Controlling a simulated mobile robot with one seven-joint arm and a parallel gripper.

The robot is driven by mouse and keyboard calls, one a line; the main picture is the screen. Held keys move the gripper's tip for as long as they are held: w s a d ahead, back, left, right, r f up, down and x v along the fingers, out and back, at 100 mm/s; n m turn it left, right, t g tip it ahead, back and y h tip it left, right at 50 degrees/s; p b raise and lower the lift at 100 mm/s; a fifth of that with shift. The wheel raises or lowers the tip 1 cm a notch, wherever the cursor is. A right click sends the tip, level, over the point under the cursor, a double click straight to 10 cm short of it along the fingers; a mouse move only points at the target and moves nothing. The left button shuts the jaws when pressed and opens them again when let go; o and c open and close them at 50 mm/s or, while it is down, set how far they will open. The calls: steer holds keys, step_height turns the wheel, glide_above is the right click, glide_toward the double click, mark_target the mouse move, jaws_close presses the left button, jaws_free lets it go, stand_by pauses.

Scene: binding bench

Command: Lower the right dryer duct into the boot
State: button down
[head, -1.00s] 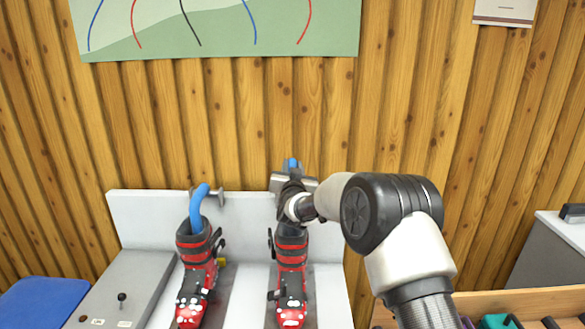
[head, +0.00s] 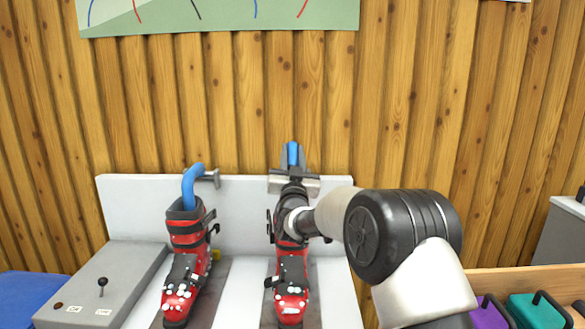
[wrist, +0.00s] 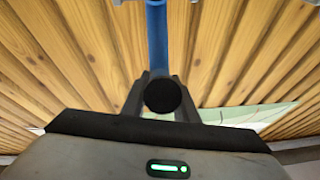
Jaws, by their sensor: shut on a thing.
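In the wrist view the blue duct (wrist: 156,38) runs up from between my gripper's fingers (wrist: 161,80), with a round black end facing the camera. The right boot (head: 291,271) is red and black and stands upright below. My wrist covers its upper part, so I cannot tell whether the duct's lower end is inside it.
The left boot (head: 186,262) stands alongside, with the left blue duct (head: 191,182) curving down into its top. A grey control box (head: 100,285) with a small lever is at the left. Purple and teal items (head: 540,311) lie in a wooden tray at the lower right.

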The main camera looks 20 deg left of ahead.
steer(key=shift+s, duration=0.1)
stand_by(0.3)
steer(key=c, duration=1.4)
jaws_free()
steer(key=shift+f, duration=0.1)
steer(key=v, duration=1.7)
steer(key=shift+s+f, duration=0.15)
steer(key=shift+f, duration=0.05)
